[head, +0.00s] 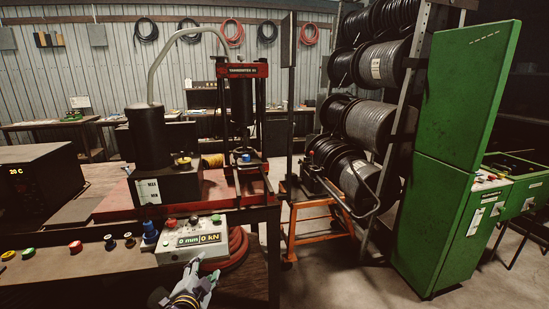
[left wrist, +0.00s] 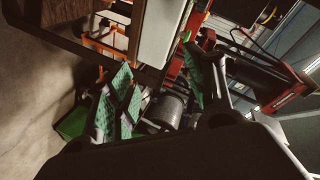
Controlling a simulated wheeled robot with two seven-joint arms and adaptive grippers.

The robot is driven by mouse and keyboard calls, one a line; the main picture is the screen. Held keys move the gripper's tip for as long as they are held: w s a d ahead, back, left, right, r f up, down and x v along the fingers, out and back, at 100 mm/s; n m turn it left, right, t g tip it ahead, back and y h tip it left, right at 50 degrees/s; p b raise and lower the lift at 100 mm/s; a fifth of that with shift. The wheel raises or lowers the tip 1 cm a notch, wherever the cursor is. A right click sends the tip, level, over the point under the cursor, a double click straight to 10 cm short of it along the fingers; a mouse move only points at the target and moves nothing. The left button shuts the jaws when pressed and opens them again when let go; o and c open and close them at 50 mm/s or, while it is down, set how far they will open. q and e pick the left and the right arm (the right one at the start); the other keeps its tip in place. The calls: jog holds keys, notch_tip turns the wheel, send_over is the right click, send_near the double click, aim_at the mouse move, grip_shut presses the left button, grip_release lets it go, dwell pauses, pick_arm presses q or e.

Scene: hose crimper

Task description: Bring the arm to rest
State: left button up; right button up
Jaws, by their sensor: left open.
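My left gripper (head: 201,270) is at the bottom of the head view, just in front of the grey control box (head: 200,239) with its 0 mm and 0 kN display. Its fingers are apart with nothing seen between them. In the left wrist view, the gripper (left wrist: 160,85) shows its green finger pads spread apart. I cannot tell whether a fingertip touches the box. The red-framed hose crimper (head: 247,70) stands behind on the bench, beside a black cylinder (head: 148,137). My right gripper is not in view.
Coloured buttons line the bench's front panel (head: 100,262) at left, below a dark box with a 20 C readout (head: 38,180). An orange cart (head: 312,225), hose reels (head: 370,123) and a green cabinet (head: 462,130) stand right.

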pick_arm(q)
jog(key=s+a+f+n+g, duration=0.1)
jog(key=s+f+n+g, duration=0.45)
jog(key=s, duration=0.75)
jog(key=s+f+n+g, duration=0.3)
jog(key=s+f+g, duration=0.4)
jog(key=s, duration=0.6)
notch_tip(320, 180, down, 34)
jog(key=s+a, duration=0.2)
jog(key=s+a+f, duration=0.3)
jog(key=s+f, duration=0.7)
jog(key=s+a+f+g, duration=0.1)
jog(key=s+a+f, duration=0.3)
jog(key=s+f, duration=0.5)
jog(key=shift+s+f, duration=0.4)
jog(key=shift+s, duration=0.7)
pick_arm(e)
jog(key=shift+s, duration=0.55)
pick_arm(q)
jog(key=shift+m, duration=0.25)
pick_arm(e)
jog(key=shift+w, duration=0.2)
